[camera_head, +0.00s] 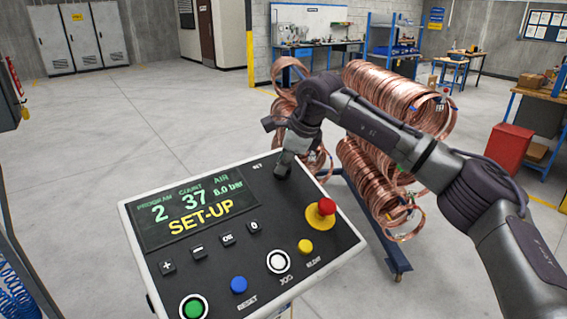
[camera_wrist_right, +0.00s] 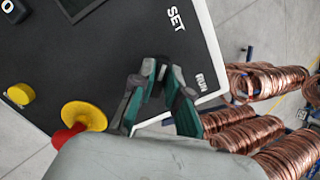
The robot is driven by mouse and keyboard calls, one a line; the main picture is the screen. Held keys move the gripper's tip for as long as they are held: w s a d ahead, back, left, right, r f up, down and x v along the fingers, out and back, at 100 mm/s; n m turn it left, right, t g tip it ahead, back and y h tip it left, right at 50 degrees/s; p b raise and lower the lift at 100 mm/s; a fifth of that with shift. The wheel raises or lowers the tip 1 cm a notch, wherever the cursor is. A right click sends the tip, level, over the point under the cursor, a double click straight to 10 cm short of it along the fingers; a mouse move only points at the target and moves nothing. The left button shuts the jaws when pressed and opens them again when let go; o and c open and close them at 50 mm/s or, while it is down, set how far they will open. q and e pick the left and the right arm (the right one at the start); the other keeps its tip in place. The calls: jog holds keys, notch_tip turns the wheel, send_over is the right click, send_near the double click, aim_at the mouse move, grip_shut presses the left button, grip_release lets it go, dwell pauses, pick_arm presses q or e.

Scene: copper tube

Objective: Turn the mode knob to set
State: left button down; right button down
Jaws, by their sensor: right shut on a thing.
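The control panel (camera_head: 235,270) has a dark face with a light rim, and its screen (camera_head: 190,208) reads SET-UP in yellow. The SET label (camera_wrist_right: 175,19) and the RUN label (camera_wrist_right: 200,82) show beside the fingers. My left gripper is out of view.
A red emergency button (camera_head: 326,207) on a yellow base stands out from the panel near the gripper. Yellow (camera_head: 305,246), white (camera_head: 278,262), blue (camera_head: 239,284) and green (camera_head: 193,306) buttons lie lower. Copper coils (camera_head: 385,95) on a blue rack stand behind the panel.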

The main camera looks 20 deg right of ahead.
dwell(0.3)
jog(key=c, duration=1.2)
grip_release()
jog(key=shift+o, duration=0.2)
jog(key=v, duration=1.2)
jog(key=shift+f, duration=0.1)
